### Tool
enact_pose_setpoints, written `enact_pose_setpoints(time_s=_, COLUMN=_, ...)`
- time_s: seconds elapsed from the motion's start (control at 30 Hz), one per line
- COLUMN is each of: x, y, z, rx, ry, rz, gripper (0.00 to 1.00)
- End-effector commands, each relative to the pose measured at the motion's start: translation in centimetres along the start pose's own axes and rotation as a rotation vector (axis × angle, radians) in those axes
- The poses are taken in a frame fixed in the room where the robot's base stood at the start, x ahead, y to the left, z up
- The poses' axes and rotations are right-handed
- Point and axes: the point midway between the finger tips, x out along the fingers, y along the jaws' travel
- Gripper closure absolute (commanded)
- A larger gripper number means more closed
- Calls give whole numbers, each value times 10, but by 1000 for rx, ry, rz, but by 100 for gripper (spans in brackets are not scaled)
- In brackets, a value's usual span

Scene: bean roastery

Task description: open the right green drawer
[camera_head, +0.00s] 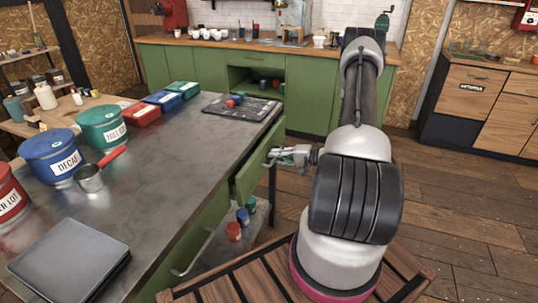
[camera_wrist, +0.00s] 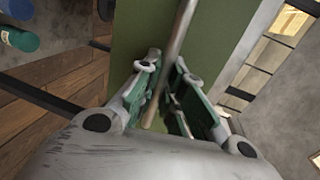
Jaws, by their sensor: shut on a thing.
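The right green drawer (camera_head: 257,158) is at the far end of the metal-topped table's side. Its front appears to stand out a little from the table. My gripper (camera_head: 273,156) is at this drawer front, on its outer side. In the wrist view, the green front (camera_wrist: 138,35) lies ahead and a metal bar handle (camera_wrist: 181,32) runs between the two fingers. My gripper (camera_wrist: 166,70) is shut on this handle. The left green drawer (camera_head: 203,228) is nearer, with its handle (camera_head: 187,268) free. The drawer's inside is not clearly visible.
The metal table top (camera_head: 165,170) holds labelled tins, a saucepan (camera_head: 90,178), small boxes and a dark tray (camera_head: 240,106). Red and blue cans (camera_head: 234,231) stand on a shelf under the drawers. A slatted wooden surface (camera_head: 235,285) is in front. Wooden floor on the right is clear.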

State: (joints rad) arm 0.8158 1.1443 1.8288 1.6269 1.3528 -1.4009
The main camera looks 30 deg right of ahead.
Motion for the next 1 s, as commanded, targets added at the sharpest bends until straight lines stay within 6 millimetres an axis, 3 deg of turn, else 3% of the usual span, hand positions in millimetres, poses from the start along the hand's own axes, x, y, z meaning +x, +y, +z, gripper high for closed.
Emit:
enact_pose_setpoints(time_s=0.7, x=-193, y=41, z=0, rx=0, ry=5, rz=1, gripper=100)
enact_pose_setpoints(time_s=1.0, x=-253, y=54, z=0, rx=1, ry=3, rz=2, gripper=100)
